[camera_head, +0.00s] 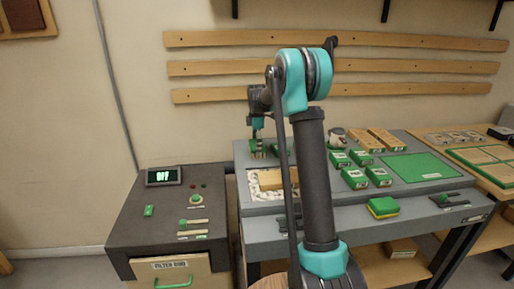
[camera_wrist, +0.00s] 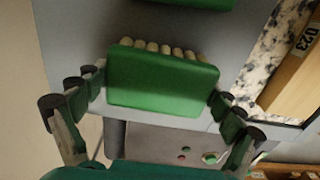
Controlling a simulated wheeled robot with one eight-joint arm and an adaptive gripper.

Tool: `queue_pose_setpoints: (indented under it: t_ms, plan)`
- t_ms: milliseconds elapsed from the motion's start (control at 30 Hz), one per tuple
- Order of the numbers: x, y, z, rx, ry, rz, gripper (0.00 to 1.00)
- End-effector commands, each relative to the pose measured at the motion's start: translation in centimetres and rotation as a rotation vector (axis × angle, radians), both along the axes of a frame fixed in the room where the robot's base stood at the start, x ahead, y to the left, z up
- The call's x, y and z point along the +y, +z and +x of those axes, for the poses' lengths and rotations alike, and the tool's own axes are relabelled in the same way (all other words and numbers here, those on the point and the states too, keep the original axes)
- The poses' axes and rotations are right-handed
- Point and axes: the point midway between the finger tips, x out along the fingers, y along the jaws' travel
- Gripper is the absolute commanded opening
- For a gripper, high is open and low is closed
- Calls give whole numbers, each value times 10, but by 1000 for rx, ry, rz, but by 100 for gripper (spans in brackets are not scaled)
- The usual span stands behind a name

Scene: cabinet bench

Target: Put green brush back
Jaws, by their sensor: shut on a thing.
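The green brush (camera_wrist: 162,85) is a green block with a row of pale bristles along its far edge in the wrist view. My gripper (camera_head: 257,147) has its two fingers on either side of the block, shut on it. In the head view my gripper is at the back left of the grey bench, above the bench top near the speckled tray. The brush is small there, and I cannot tell whether it touches the bench. A second green thing (camera_wrist: 195,3) shows at the top edge of the wrist view, cut off.
A wooden block (camera_head: 272,179) lies on the speckled tray beside my arm. Several green boxes (camera_head: 355,178), a green mat (camera_head: 418,166) and a green-yellow sponge (camera_head: 383,207) are to the right. A dark cabinet (camera_head: 130,225) with an OFF display (camera_head: 164,176) stands left.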

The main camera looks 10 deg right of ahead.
Motion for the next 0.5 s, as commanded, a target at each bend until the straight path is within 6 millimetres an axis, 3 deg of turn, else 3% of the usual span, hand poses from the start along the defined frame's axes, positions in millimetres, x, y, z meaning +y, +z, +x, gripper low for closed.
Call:
queue_pose_setpoints:
  t_ms: [367, 400, 500]
  plan:
    - [0, -5, 0, 0, 0, 0, 63]
    - [0, -5, 0, 0, 0, 0, 98]
    - [0, -5, 0, 0, 0, 0, 100]
